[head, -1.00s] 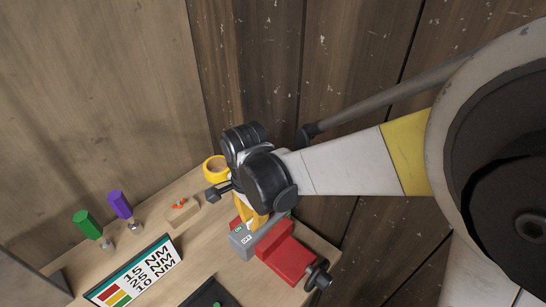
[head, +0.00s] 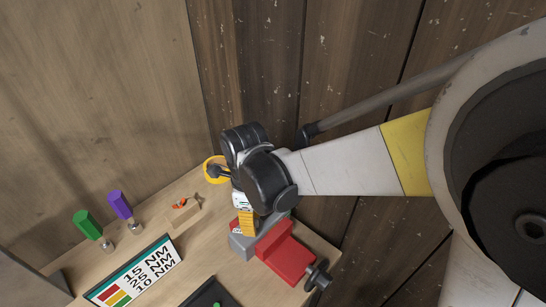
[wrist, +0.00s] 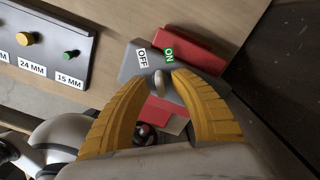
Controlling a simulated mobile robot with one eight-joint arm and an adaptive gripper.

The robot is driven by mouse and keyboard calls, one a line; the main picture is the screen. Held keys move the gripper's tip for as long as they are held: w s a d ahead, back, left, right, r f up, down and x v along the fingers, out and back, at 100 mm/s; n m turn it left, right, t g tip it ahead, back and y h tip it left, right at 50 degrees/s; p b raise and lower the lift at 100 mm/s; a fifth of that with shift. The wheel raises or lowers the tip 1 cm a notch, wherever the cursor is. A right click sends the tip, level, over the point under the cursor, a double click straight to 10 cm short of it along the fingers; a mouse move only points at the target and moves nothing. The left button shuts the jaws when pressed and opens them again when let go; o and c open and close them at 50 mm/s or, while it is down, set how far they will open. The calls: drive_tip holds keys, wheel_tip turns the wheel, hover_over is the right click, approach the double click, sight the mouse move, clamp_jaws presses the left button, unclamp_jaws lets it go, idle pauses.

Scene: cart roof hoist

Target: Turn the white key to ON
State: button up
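The white key (wrist: 158,82) stands on a grey switch box (wrist: 129,66) in the wrist view. A white OFF label (wrist: 142,59) and a green ON label (wrist: 168,55) lie just beyond it, and the key points roughly between them. My gripper (wrist: 160,78) has its two yellow fingers spread, one on each side of the key. Gaps show between the fingertips and the key, with no clear contact. In the head view my gripper (head: 246,222) is over the grey box (head: 240,247), and the key cannot be made out there.
A red body (head: 287,258) with a dark knob (head: 318,275) adjoins the grey box. A yellow ring (head: 208,171), a small wooden block (head: 184,216), green (head: 87,224) and purple (head: 120,204) handled tools and a torque sign (head: 139,276) share the bench. A plank wall rises behind.

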drive_tip(key=shift+r+p, duration=2.6)
drive_tip(key=shift+r, duration=0.95)
drive_tip(key=shift+f, duration=0.1)
